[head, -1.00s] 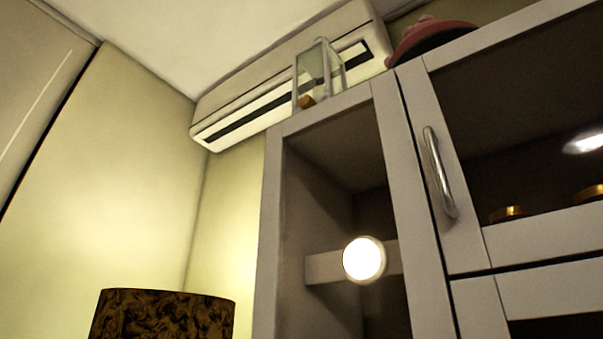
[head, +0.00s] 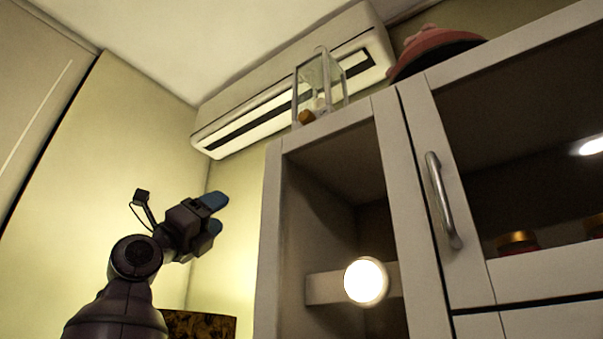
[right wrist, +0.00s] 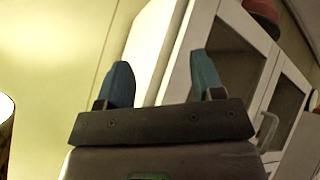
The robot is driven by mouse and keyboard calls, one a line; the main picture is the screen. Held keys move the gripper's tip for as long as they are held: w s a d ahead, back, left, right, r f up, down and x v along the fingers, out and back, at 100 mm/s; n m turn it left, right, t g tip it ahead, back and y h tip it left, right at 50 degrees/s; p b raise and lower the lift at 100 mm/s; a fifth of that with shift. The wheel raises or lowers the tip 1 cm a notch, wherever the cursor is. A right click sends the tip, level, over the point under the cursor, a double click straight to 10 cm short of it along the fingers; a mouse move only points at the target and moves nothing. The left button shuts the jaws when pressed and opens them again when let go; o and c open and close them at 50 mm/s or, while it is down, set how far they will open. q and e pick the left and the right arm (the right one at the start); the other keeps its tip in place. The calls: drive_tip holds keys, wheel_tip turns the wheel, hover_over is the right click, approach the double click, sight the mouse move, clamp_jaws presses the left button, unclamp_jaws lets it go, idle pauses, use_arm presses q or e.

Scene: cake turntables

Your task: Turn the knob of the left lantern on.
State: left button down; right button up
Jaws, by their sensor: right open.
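One lantern (head: 322,72), a clear-sided box with a pale frame, stands on top of the cabinet in the head view. A small orange-brown part (head: 306,117) shows at its base; I cannot tell whether it is the knob. No second lantern is in view. My right gripper (head: 217,214) is open and empty, left of the cabinet and well below the lantern. The right wrist view shows its two blue fingers (right wrist: 162,78) apart with nothing between them; I cannot make out the lantern there. My left gripper is not in view.
The grey cabinet (head: 272,230) has a door handle (head: 443,200) and a round glowing light (head: 366,282). A red object (head: 435,52) lies on top. An air conditioner (head: 215,130) hangs behind. A dark patterned lampshade (head: 215,325) is partly behind my arm.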

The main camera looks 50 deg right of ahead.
drive_tip(key=s+r+m+t+y, duration=0.1)
drive_tip(key=s+r+m+y, duration=0.15)
drive_tip(key=s+r, duration=0.7)
drive_tip(key=t+y+p, duration=0.2)
drive_tip(key=t+y, duration=0.1)
drive_tip(key=t, duration=0.1)
approach(303, 115)
drive_tip(key=shift+h, duration=0.25)
drive_tip(key=p+x, duration=0.2)
drive_tip(key=x, duration=0.5)
drive_tip(key=shift+d, duration=0.35)
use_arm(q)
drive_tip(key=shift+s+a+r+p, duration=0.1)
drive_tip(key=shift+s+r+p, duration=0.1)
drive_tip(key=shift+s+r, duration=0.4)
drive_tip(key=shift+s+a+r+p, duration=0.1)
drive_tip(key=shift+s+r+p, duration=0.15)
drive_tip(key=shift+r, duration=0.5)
use_arm(e)
drive_tip(key=shift+w+d+r, duration=0.2)
drive_tip(key=shift+d, duration=0.45)
